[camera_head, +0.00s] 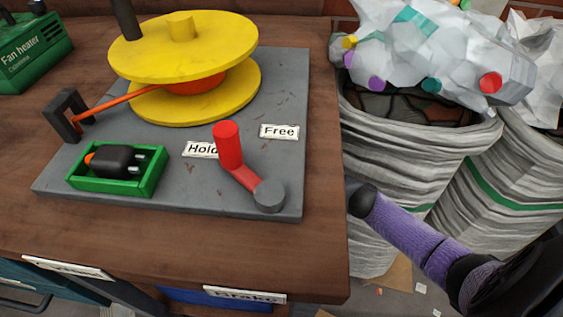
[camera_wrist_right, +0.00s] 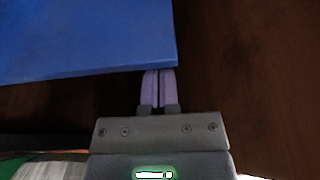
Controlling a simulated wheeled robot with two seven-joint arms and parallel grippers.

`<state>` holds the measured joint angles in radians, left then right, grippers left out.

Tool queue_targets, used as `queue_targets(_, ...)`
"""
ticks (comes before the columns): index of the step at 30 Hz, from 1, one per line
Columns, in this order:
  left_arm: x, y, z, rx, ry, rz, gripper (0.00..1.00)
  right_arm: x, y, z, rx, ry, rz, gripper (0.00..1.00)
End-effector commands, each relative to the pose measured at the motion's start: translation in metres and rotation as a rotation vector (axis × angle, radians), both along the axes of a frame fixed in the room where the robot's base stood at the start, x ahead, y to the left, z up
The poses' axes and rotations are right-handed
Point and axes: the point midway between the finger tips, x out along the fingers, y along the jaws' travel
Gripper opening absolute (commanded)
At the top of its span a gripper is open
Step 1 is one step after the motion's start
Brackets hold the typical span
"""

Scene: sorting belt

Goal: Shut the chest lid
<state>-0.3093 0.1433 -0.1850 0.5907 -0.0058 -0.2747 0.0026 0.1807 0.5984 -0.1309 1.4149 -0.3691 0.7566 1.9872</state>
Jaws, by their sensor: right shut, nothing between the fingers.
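In the right wrist view a flat blue panel (camera_wrist_right: 85,40) fills the upper left; it may be the chest lid, but the chest's body cannot be made out. My right gripper (camera_wrist_right: 159,75) has its two purple fingers shut together and empty. Its tips are at the panel's near edge; I cannot tell whether they touch it. In the head view a blue strip (camera_head: 190,297) shows below the bench's front edge, mostly hidden. My right arm shows at the right, its gripper hidden there. My left gripper is not in view.
The wooden bench (camera_head: 325,235) carries a grey board (camera_head: 285,95) with a yellow reel (camera_head: 160,55), a red lever (camera_head: 229,148) and a green tray (camera_head: 155,183). A green fan heater (camera_head: 30,55) stands at far left. Full white sacks (camera_head: 400,160) stand right of the bench.

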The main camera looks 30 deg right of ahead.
Motion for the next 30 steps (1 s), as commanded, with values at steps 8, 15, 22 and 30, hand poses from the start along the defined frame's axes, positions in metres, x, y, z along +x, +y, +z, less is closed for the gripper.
queue_targets(8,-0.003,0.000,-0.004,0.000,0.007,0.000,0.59,-0.021,0.016,-0.018,-0.053,-0.070,0.001,0.00)
queue_targets(15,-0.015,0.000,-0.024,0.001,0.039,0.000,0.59,-0.060,0.045,-0.064,-0.183,-0.238,0.001,0.00)
queue_targets(22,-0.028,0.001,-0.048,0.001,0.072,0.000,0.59,-0.086,0.064,-0.099,-0.375,-0.492,0.002,0.00)
queue_targets(30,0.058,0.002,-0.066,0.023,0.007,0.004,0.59,-0.105,0.079,-0.136,-0.512,-0.673,0.003,0.00)
